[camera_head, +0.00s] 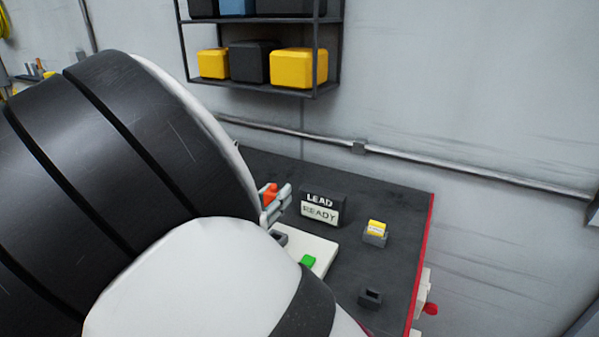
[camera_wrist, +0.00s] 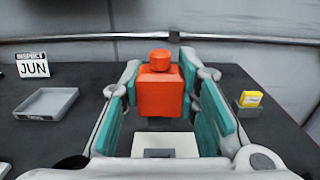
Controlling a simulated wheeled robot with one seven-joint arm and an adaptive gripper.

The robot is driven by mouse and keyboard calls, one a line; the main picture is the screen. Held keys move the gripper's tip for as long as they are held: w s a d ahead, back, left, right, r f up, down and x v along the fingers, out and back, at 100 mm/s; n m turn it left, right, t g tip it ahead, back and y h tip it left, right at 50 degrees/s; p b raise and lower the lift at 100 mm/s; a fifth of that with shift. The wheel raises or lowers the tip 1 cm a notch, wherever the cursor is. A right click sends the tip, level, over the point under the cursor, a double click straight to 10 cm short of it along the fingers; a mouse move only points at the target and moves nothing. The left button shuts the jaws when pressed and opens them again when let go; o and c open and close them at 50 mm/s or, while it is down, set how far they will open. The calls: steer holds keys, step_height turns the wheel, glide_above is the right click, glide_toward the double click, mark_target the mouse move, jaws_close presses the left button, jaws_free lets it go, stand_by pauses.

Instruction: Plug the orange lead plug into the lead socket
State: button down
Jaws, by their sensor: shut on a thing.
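The orange lead plug (camera_wrist: 160,92) is a block with a round knob on top, upright between the teal-padded fingers of my gripper (camera_wrist: 161,80) in the wrist view. My gripper is shut on it. In the head view, a small part of the plug (camera_head: 270,194) shows beside the fingertips, above the table, and my arm hides the rest. A grey socket-like piece (camera_wrist: 158,153) on a white plate (camera_wrist: 182,142) shows below the plug in the wrist view, apart from it. In the head view, a grey piece (camera_head: 279,237) on that plate is partly hidden by my arm.
A black LEAD READY sign (camera_head: 322,207) stands behind the plate. A green button (camera_head: 308,261) is on the plate. Right of it are a yellow block in a grey holder (camera_head: 376,234) and an empty grey holder (camera_head: 370,298).

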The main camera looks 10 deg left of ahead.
stand_by(0.3)
steer(key=shift+f+b, duration=0.9)
steer(key=shift+f, duration=2.05)
steer(key=shift+f, duration=1.45)
steer(key=c, duration=1.2)
jaws_free()
steer(key=shift+o, duration=0.2)
steer(key=shift+s, duration=0.1)
steer(key=v, duration=1.2)
